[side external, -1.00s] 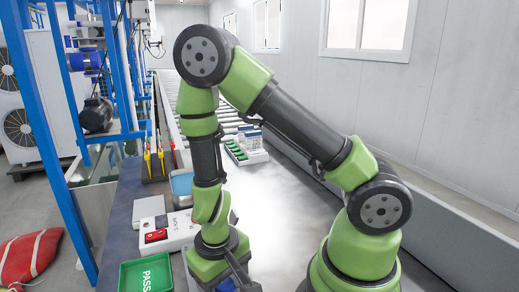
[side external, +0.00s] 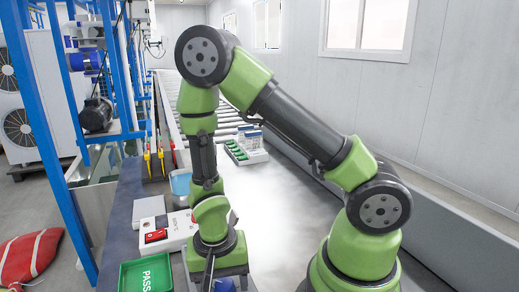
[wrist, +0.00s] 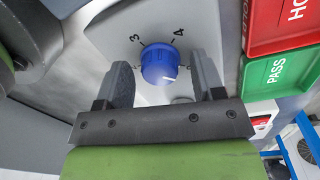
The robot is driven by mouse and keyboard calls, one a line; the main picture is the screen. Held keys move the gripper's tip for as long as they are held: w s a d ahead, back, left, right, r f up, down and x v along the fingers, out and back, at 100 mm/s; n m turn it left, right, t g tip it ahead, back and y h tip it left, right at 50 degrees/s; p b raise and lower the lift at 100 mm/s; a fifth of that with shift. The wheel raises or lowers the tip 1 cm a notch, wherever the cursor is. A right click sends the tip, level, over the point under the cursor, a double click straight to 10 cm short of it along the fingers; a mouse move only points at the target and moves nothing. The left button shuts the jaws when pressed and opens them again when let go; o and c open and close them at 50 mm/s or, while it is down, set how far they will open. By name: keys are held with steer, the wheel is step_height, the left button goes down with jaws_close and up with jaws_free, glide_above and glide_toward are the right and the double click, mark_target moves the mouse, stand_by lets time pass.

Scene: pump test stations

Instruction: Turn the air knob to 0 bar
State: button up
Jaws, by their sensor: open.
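The air knob (wrist: 160,64) is blue and round, with a white pointer mark on its lower edge in the wrist view. It sits on a light grey panel (wrist: 107,30), where the printed numbers 3 and 4 show above it. Other scale marks are hidden or out of view. My gripper (wrist: 162,76) is open, with one finger on each side of the knob and visible gaps between. In the side view, my gripper (side external: 209,274) points down at the bottom edge, its fingertips not clear.
A green PASS tray (wrist: 275,78) and a red HOLD tray (wrist: 285,25) lie right of the panel in the wrist view. A white box with a red switch (side external: 155,236) stands close beside my wrist.

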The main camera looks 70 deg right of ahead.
steer(key=m, duration=0.4)
steer(key=shift+r, duration=0.1)
step_height(320, 180, up, 10)
step_height(320, 180, up, 11)
steer(key=n+t+y, duration=0.2)
steer(key=n+t, duration=0.2)
steer(key=n, duration=0.2)
glide_above(219, 283)
steer(key=s+d, duration=0.1)
steer(key=s, duration=0.2)
steer(key=s+r+n+t, duration=0.3)
steer(key=s+r+n, duration=0.1)
steer(key=r+n, duration=0.1)
steer(key=shift+s+d+r+n+t, duration=0.2)
steer(key=shift+r+n+t, duration=0.1)
steer(key=shift+r+t, duration=0.1)
